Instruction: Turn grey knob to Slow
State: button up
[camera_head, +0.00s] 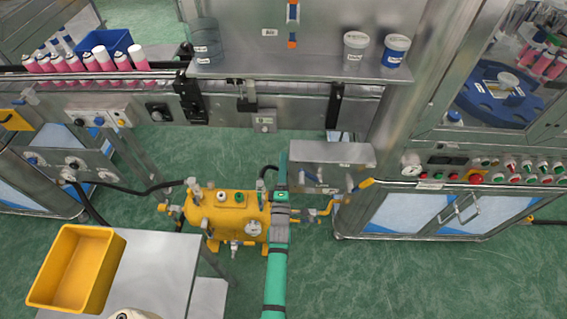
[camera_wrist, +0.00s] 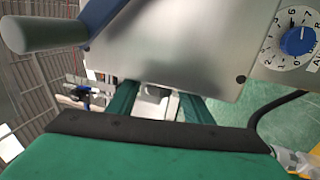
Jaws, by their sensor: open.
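My gripper (camera_wrist: 157,108) shows its two green fingers apart with nothing between them in the wrist view. In the head view my green arm reaches up from the bottom centre, its end by the steel box under the conveyor. I cannot single out the grey knob for certain, and no Slow label is readable. A small box with a greyish knob (camera_head: 265,121) hangs below the conveyor, above my arm's end. A blue knob on a numbered dial (camera_wrist: 298,41) is at the upper right of the wrist view, to the right of the fingers.
A yellow tank (camera_head: 228,211) stands left of my arm, beside the steel box (camera_head: 322,157). A yellow bin (camera_head: 76,270) sits on a table at lower left. A cabinet panel (camera_head: 490,164) with several knobs and buttons is at right. Green floor is open at lower right.

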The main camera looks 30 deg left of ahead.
jog(key=shift+w+a, duration=0.1)
jog(key=shift+w, duration=0.15)
jog(key=shift+c, duration=0.4)
jog(key=c, duration=1)
